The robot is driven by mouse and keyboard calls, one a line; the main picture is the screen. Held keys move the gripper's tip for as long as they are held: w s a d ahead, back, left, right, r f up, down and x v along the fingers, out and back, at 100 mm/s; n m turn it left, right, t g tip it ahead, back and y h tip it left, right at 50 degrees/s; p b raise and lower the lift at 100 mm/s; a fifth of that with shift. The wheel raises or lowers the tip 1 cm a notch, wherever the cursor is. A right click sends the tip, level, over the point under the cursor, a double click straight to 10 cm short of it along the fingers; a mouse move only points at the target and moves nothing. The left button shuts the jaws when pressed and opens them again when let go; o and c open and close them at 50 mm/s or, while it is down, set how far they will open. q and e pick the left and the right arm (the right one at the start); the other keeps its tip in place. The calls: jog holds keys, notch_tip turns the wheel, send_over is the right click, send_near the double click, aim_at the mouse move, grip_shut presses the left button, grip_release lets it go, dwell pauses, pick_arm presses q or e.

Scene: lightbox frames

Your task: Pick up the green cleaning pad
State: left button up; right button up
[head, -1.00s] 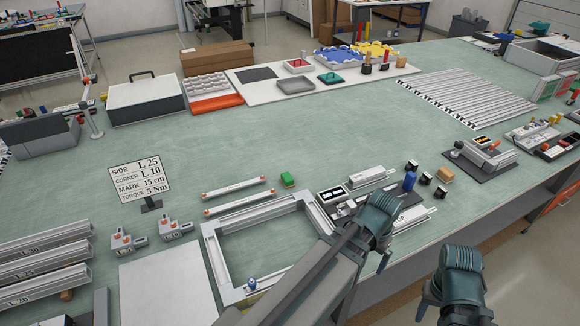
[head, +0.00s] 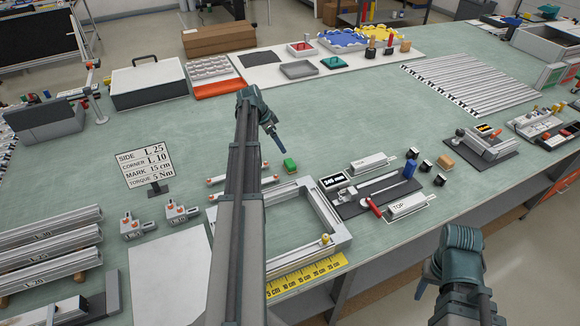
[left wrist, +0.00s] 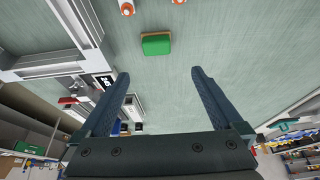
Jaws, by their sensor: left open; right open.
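The green cleaning pad (head: 290,165) is a small green block lying on the green worktop, just behind the light metal frame. In the left wrist view the pad (left wrist: 156,44) lies ahead of and between the lines of the fingers, apart from them. My left gripper (head: 279,145) is above the worktop close to the pad in the head view. The left wrist view shows its two dark fingers (left wrist: 161,73) spread apart with nothing between them. My right gripper (head: 424,282) is open off the front edge of the table, far from the pad; its fingers show only partly.
The metal frame (head: 333,223) lies in front of the pad, with a yellow ruler (head: 306,274) at its near side. A measuring device (head: 333,182) stands right of it. A sign (head: 143,163) stands at left. The worktop behind the pad is clear.

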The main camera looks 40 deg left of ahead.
pick_arm(q)
jog(key=b, duration=0.7)
send_over(290, 162)
jog(key=s+a, duration=0.1)
jog(key=s, duration=0.1)
notch_tip(290, 162, down, 7)
jog(key=shift+a+f, duration=0.15)
jog(key=shift+w+f+b, duration=0.3)
jog(key=shift+f+b, duration=0.1)
jog(key=shift+b, duration=0.1)
jog(key=b+x, duration=0.5)
jog(key=shift+s+d+f, duration=0.2)
jog(key=shift+d+f, duration=0.05)
jog(key=shift+r, duration=0.15)
jog(key=shift+c, duration=0.4)
jog(key=c, duration=1.2)
